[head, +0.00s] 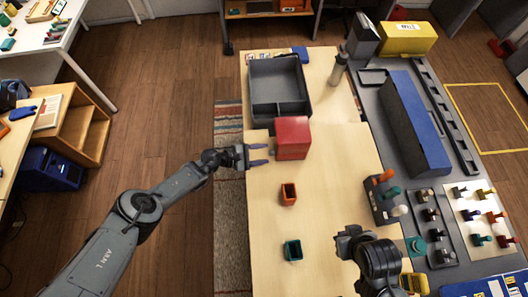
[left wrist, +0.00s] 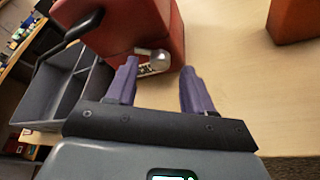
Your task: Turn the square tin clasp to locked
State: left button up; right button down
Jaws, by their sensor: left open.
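The red square tin (head: 292,138) stands on the light wooden table, just right of my left gripper (head: 258,155). In the left wrist view the tin (left wrist: 160,25) fills the upper middle, with a silver metal clasp (left wrist: 154,62) low on its near face. My left gripper (left wrist: 160,88) is open and empty, its two purple fingers pointing at the tin. The clasp shows between the fingertips, nearer the left one; I cannot tell whether they touch it. My right gripper (head: 350,242) is over the table's lower right; its fingers are unclear.
A dark grey divided tray (head: 278,104) stands directly behind the tin. An orange open box (head: 288,194) and a teal one (head: 293,250) sit in front. A grey bench with a blue-topped block (head: 418,125) and several coloured pegs lies right. The table's middle is clear.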

pick_arm(q)
jog(key=p+v, duration=0.2)
jog(key=v, duration=0.7)
jog(key=shift+a+p, duration=0.2)
jog(key=shift+p, duration=0.2)
jog(key=shift+s, duration=0.15)
